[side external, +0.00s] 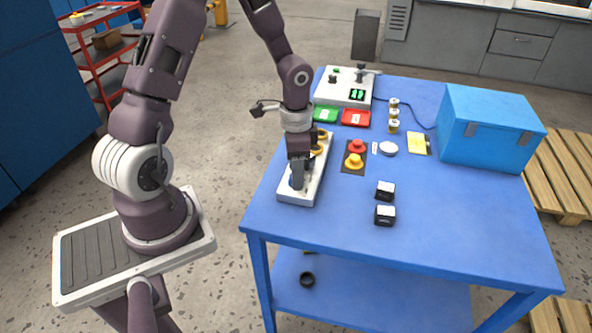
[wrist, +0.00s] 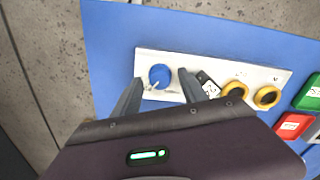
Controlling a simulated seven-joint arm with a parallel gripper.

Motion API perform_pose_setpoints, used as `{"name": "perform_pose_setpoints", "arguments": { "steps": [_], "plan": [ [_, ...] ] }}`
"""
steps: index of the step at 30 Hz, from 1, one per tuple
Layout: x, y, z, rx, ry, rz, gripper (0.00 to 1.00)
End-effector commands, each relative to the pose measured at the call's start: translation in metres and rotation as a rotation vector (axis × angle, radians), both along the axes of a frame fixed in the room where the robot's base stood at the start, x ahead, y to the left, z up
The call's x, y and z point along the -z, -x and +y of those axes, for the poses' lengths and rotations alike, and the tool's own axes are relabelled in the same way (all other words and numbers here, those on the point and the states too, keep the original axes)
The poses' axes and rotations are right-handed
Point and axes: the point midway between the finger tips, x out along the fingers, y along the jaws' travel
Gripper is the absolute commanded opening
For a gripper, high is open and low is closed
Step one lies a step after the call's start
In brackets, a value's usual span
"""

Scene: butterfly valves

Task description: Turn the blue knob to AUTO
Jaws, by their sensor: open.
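The blue knob (wrist: 160,75) sits on a white panel (wrist: 216,69) in the wrist view, near the panel's left end. A small light pointer mark shows at its lower left edge. My gripper (wrist: 160,88) is open, with one finger on each side of the knob in that view. I cannot tell whether the fingers touch it. In the side view my gripper (side external: 298,183) is low over the near end of the white panel (side external: 309,190), and it hides the knob there. I cannot read any AUTO label.
Red and yellow buttons (side external: 355,156), two black-and-white blocks (side external: 385,202) and a blue box (side external: 488,130) stand to the right. The table (side external: 440,215) is clear at front right.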

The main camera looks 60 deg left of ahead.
Motion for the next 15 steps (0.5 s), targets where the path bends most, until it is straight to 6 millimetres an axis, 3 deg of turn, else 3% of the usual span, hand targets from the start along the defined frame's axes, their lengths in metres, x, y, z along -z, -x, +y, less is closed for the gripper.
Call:
{"name": "perform_pose_setpoints", "arguments": {
  "steps": [9,15],
  "plan": [
    [-0.059,-0.001,0.001,-0.001,-0.003,-0.003,0.50],
    [-0.068,0.000,0.000,0.001,-0.001,0.000,0.50]
  ]
}}
